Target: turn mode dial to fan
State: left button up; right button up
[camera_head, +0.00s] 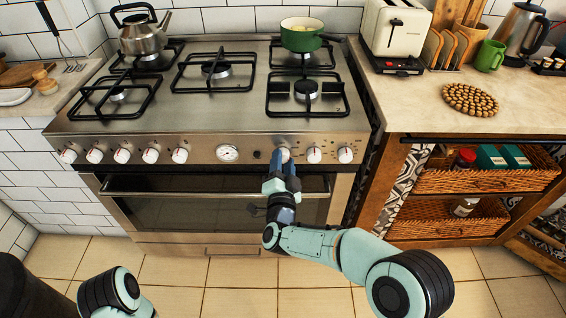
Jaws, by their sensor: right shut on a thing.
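The stove front (200,153) carries a row of white knobs with red marks and a round gauge (227,153). My right gripper (283,168) reaches up to the panel and is shut on the dial (284,154) just right of the gauge. Its fingers cover the lower part of that dial. Two more knobs, a middle one (314,155) and a right one (345,155), sit to its right. The labels are too small to read, so the fan position cannot be told. My left gripper is out of view; only part of that arm shows at bottom left.
The oven door handle (180,193) runs below the panel, behind my right gripper. A kettle (143,35) and a green pot (301,36) stand on the stove top. Wooden shelving with baskets (480,181) stands at right. The tiled floor (180,273) in front is clear.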

jog(key=shift+m, duration=1.8)
jog(key=o, duration=1.1)
jog(key=shift+c, duration=0.2)
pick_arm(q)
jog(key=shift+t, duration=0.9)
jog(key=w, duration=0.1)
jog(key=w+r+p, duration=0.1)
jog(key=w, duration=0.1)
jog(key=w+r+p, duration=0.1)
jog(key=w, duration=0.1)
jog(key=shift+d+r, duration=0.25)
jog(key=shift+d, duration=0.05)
pick_arm(e)
jog(key=s+f, duration=0.1)
jog(key=s, duration=1.2)
jog(key=shift+s+a+f, duration=0.15)
jog(key=shift+a+f, duration=0.05)
jog(key=shift+a, duration=0.2)
